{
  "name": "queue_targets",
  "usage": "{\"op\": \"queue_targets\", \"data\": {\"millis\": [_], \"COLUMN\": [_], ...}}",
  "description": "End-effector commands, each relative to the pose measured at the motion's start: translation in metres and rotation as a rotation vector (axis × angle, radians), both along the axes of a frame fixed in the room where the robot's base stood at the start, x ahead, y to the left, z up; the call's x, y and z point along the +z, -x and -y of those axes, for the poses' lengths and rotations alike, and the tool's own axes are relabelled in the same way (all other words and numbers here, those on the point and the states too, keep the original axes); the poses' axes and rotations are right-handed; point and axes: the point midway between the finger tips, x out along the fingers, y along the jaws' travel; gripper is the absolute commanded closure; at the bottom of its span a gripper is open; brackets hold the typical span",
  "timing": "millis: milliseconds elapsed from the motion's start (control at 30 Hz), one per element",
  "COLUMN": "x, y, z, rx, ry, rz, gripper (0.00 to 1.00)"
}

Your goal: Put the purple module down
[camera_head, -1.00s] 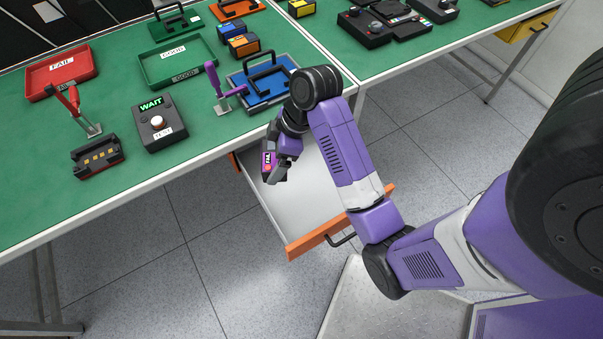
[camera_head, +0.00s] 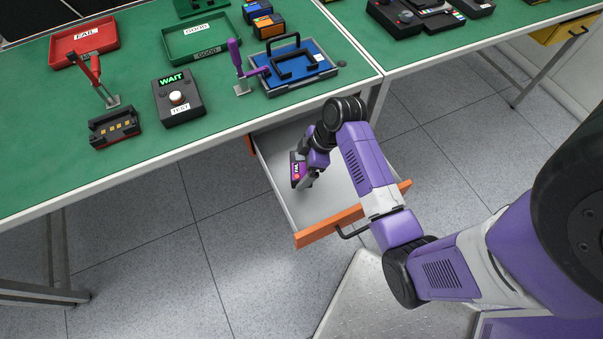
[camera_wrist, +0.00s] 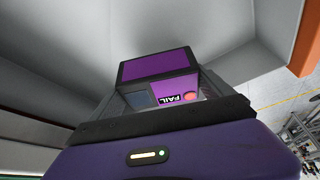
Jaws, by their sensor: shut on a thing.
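The purple module (camera_head: 295,172) is dark with a purple face, and my gripper (camera_head: 303,176) is shut on it. They are inside the open drawer (camera_head: 345,190), near its left wall. In the wrist view the module (camera_wrist: 158,64) sits between the fingers, with a purple panel, a small screen reading FAIL and a red dot. The drawer's grey floor and walls surround it there. I cannot tell whether the module touches the drawer floor.
The drawer has an orange front (camera_head: 350,215) with a black handle and hangs under the green bench (camera_head: 140,140). On the bench are a red FAIL tray (camera_head: 84,42), a green GOOD tray (camera_head: 202,42), a tester showing WAIT (camera_head: 178,98) and a blue fixture (camera_head: 292,68).

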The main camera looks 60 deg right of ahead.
Motion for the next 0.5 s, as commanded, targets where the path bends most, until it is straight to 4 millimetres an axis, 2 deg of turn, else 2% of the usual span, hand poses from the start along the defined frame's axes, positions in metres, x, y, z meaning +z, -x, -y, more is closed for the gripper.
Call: {"op": "queue_targets", "data": {"millis": [167,400,500], "x": [-0.013,-0.042,-0.046], "y": [0.0,0.0,0.0], "z": [0.0,0.0,0.0], "rx": [0.0,0.0,0.0], "ry": [0.0,0.001,0.001], "rz": [0.0,0.001,0.001], "gripper": [0.59,0.59,0.59]}}
